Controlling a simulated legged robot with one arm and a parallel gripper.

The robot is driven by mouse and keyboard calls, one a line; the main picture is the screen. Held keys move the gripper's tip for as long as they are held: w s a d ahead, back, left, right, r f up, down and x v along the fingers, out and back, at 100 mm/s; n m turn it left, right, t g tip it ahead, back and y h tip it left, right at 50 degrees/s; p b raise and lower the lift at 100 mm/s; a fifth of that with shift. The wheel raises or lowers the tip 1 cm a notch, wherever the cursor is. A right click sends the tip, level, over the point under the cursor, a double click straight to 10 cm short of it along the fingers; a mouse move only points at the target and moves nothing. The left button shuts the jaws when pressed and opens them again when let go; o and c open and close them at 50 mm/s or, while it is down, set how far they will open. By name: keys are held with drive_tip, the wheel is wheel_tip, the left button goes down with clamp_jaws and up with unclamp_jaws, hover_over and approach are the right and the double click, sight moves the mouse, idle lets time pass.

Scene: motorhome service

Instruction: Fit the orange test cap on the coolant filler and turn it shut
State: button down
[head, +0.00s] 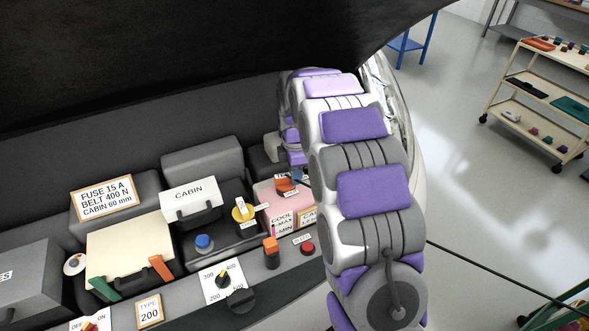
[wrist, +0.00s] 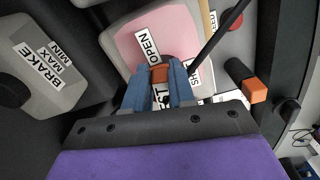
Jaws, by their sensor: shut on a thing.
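My gripper (head: 296,178) reaches down over the pink coolant tank (head: 268,194). In the wrist view its two blue fingers (wrist: 159,84) are shut on the orange test cap (wrist: 160,73), which sits between the tips. The cap also shows in the head view (head: 284,186), just above the tank top. The pink tank top (wrist: 135,45) fills the upper middle of the wrist view, with an OPEN label (wrist: 150,48) beyond the cap. The filler neck is hidden under the cap and fingers. I cannot tell whether the cap touches it.
An orange-topped post (head: 270,246) and a red button (head: 308,249) stand in front of the tank. A yellow-handled cap (head: 243,211) and a blue cap (head: 204,243) are to the left. A brake reservoir (wrist: 45,75) lies left in the wrist view. The dark hood hangs above.

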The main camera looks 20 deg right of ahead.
sight(294, 190)
drive_tip(key=m, duration=0.2)
drive_tip(key=s+m+p, duration=0.1)
drive_tip(key=m, duration=0.1)
drive_tip(key=shift+s+p, duration=0.1)
drive_tip(key=shift+p, duration=0.2)
drive_tip(key=shift+s+a+m, duration=0.1)
drive_tip(key=shift+m, duration=0.3)
drive_tip(key=shift+s+a+m+p, duration=0.1)
drive_tip(key=shift+s+m+p, duration=0.25)
drive_tip(key=shift+m, duration=0.55)
drive_tip(key=m, duration=0.1)
drive_tip(key=m+p, duration=0.1)
drive_tip(key=m, duration=0.1)
drive_tip(key=s+a+m+p, duration=0.1)
drive_tip(key=m, duration=0.1)
drive_tip(key=shift+f, duration=0.15)
